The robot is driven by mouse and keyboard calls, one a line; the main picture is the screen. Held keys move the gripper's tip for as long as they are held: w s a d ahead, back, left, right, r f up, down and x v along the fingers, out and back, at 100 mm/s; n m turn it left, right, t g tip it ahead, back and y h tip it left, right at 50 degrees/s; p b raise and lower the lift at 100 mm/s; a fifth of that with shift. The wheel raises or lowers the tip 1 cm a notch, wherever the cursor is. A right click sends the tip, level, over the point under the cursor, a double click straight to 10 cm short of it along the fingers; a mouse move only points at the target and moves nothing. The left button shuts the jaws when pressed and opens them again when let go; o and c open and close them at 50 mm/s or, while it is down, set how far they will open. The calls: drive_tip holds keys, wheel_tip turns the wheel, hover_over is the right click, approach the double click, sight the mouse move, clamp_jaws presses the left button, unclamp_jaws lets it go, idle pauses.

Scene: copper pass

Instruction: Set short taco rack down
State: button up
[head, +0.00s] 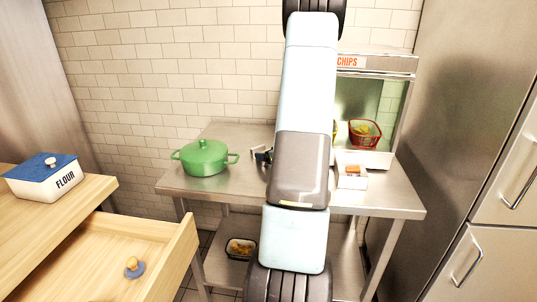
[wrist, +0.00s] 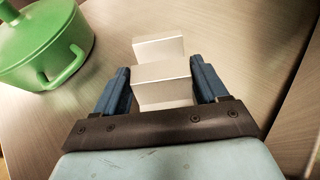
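The short taco rack (wrist: 162,84) is a small pale metal piece with upright, stepped plates. In the wrist view it sits between the two blue fingers of my gripper (wrist: 161,74), which press close on both its sides. It hangs over or rests on the steel table (wrist: 255,45); I cannot tell if it touches the surface. In the head view my arm hides most of the gripper, and only a small dark part of it (head: 262,155) shows left of the arm, above the table (head: 385,203).
A green lidded pot (head: 204,158) stands left of my gripper, also in the wrist view (wrist: 45,45). Right of the arm are a white box (head: 352,181) and a chips cabinet (head: 375,64) with a red basket (head: 365,134). An open drawer (head: 105,262) is at lower left.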

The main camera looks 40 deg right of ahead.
drive_tip(key=shift+o, duration=0.6)
